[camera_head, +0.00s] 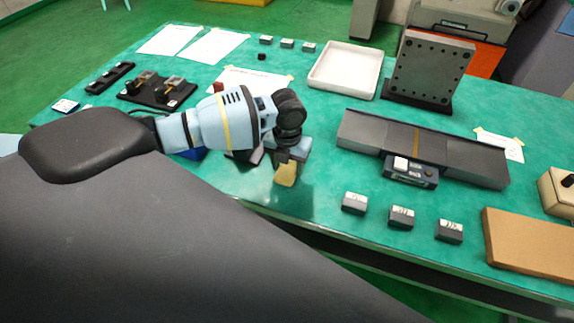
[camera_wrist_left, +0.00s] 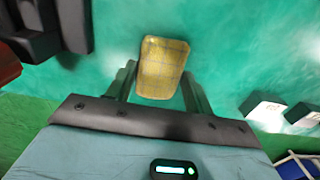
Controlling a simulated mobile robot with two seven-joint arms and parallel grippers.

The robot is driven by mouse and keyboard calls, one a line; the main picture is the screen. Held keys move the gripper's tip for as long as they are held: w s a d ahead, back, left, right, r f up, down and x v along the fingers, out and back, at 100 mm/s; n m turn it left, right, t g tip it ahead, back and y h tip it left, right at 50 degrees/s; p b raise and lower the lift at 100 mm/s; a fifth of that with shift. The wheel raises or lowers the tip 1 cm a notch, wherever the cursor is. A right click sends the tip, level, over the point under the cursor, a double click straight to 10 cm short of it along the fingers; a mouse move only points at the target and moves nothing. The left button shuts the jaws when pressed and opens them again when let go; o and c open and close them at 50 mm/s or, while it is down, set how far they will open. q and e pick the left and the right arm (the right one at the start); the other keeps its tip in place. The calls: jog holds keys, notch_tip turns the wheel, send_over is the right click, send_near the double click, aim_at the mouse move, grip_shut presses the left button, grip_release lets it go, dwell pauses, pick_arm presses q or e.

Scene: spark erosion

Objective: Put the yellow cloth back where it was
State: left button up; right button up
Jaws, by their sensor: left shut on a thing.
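The yellow cloth (camera_head: 286,174) is a small folded pad hanging below my left gripper (camera_head: 290,158), near the front edge of the green table. In the left wrist view the cloth (camera_wrist_left: 163,67) shows a faint grid pattern and sits between the two fingers of my left gripper (camera_wrist_left: 160,88). The gripper is shut on it. Whether the cloth touches the table top cannot be told. My right gripper is not in view.
Several labelled grey blocks (camera_head: 401,217) stand on the green table (camera_head: 320,190) at the front right. A long grey device (camera_head: 424,148), a white tray (camera_head: 345,70) and an upright drilled plate (camera_head: 430,68) are behind. A brown board (camera_head: 530,243) lies at the right.

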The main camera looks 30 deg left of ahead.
aim_at(287, 169)
pick_arm(q)
jog(key=shift+f, duration=0.2)
jog(key=shift+f, duration=0.15)
jog(key=o, duration=0.9)
jog(key=shift+r, duration=0.2)
notch_tip(287, 169, up, 12)
jog(key=shift+p, duration=0.3)
